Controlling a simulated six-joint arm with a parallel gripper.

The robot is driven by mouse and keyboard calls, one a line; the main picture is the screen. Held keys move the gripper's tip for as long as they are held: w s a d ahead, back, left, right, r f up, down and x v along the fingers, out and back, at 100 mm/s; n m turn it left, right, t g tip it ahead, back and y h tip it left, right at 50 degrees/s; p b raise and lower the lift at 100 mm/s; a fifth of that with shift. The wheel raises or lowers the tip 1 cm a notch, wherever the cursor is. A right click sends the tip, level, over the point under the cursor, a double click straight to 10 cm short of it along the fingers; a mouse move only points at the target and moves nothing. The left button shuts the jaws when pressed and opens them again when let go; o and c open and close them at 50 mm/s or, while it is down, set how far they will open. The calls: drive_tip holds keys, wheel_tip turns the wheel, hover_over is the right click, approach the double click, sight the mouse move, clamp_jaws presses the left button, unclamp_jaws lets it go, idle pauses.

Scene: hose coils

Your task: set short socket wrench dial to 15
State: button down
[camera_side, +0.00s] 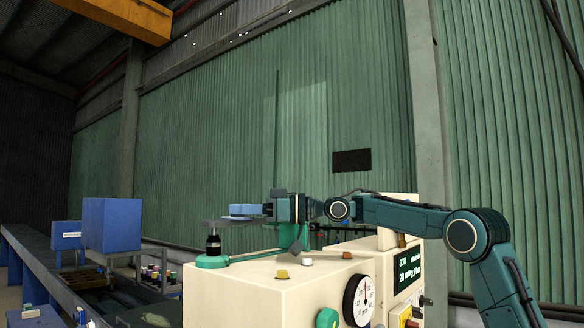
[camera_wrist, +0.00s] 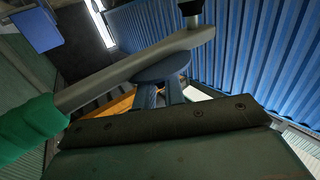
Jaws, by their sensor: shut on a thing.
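The short socket wrench (camera_side: 232,221) has a grey bar and a black socket end, which sits above a green fitting (camera_side: 212,261) on the cream cabinet. In the wrist view the grey bar (camera_wrist: 135,70) runs diagonally, with a green handle at lower left and the black socket at the top edge. My gripper (camera_side: 246,210) points left at the level of the bar and is shut on the wrench. Its blue fingers (camera_wrist: 163,88) also show in the wrist view, but the bar hides part of the contact. No dial scale on the wrench is readable.
The cream cabinet (camera_side: 245,284) carries a round white gauge (camera_side: 360,299), a lit display (camera_side: 407,264) and small yellow and orange knobs on top. Blue boxes (camera_side: 111,226) stand on the left.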

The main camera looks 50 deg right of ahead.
drive_tip(key=shift+a+m+t+h, duration=0.1)
drive_tip(key=shift+m+t+h, duration=0.4)
drive_tip(key=shift+m+h, duration=0.15)
drive_tip(key=c, duration=1.4)
unclamp_jaws()
drive_tip(key=shift+n+g+y, duration=0.4)
drive_tip(key=shift+n+y, duration=0.15)
